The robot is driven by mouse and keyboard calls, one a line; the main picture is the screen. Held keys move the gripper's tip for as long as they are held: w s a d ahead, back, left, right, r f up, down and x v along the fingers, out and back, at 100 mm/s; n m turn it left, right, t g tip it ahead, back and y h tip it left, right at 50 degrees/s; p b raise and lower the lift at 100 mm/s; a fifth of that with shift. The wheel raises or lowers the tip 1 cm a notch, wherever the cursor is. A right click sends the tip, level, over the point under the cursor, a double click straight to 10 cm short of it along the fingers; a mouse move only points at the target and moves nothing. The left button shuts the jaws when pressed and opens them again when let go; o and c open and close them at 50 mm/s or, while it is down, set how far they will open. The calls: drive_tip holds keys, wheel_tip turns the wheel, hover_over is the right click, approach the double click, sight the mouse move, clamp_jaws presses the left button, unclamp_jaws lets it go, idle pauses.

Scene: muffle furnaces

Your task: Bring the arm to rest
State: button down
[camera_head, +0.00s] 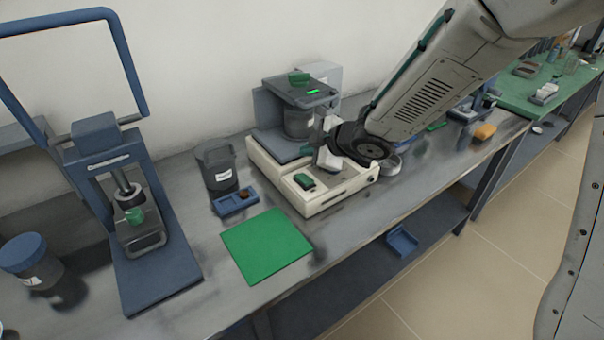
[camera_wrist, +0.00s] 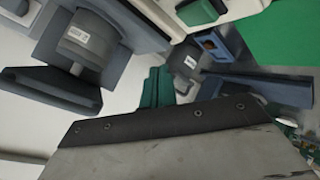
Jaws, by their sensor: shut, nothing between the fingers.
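My arm reaches in from the upper right in the head view, over the bench (camera_head: 390,205). Its wrist end hangs above the cream-coloured base unit (camera_head: 335,195) and partly hides it. My gripper's teal fingers (camera_wrist: 158,75) show together in the wrist view, just beyond the grey gripper body. The fingers are shut and hold nothing. In the head view the gripper (camera_head: 330,124) shows only in part, in front of the grey-blue device (camera_head: 298,122) with a dark lid. I cannot tell the exact gap between the gripper and this device.
A dark labelled cup (camera_head: 219,165) and a small blue tray (camera_head: 236,202) stand left of the cream unit. A green mat (camera_head: 266,245) lies in front. A blue press (camera_head: 140,215) stands at the left. An orange block (camera_head: 485,131) lies right of my arm. Floor is open at right.

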drive_tip(key=d+f+m+h, duration=0.1)
drive_tip(key=d, duration=0.1)
drive_tip(key=d+f+m+h, duration=0.1)
drive_tip(key=d, duration=0.1)
drive_tip(key=s+d+f+m+h, duration=0.1)
drive_tip(key=d+h, duration=0.1)
drive_tip(key=shift+d+f+g, duration=0.15)
drive_tip(key=shift+g, duration=0.15)
drive_tip(key=s+d+r+m+g+h, duration=0.1)
drive_tip(key=s+d+r+m+h, duration=0.1)
drive_tip(key=s+d+m+h, duration=0.3)
drive_tip(key=s+d+r+m+g, duration=0.1)
drive_tip(key=s+d+r, duration=0.15)
drive_tip(key=d, duration=0.45)
drive_tip(key=s+d+r+m+g, duration=0.1)
drive_tip(key=s+d+r+m, duration=0.1)
drive_tip(key=s, duration=0.6)
drive_tip(key=s+d+r+m+g+y, duration=0.1)
drive_tip(key=s+r+m, duration=0.3)
drive_tip(key=s, duration=0.5)
drive_tip(key=s+d+r+m+g, duration=0.1)
drive_tip(key=s+d+r+m, duration=0.2)
drive_tip(key=s+r, duration=0.2)
drive_tip(key=shift+s+g, duration=0.4)
drive_tip(key=shift+s, duration=1.4)
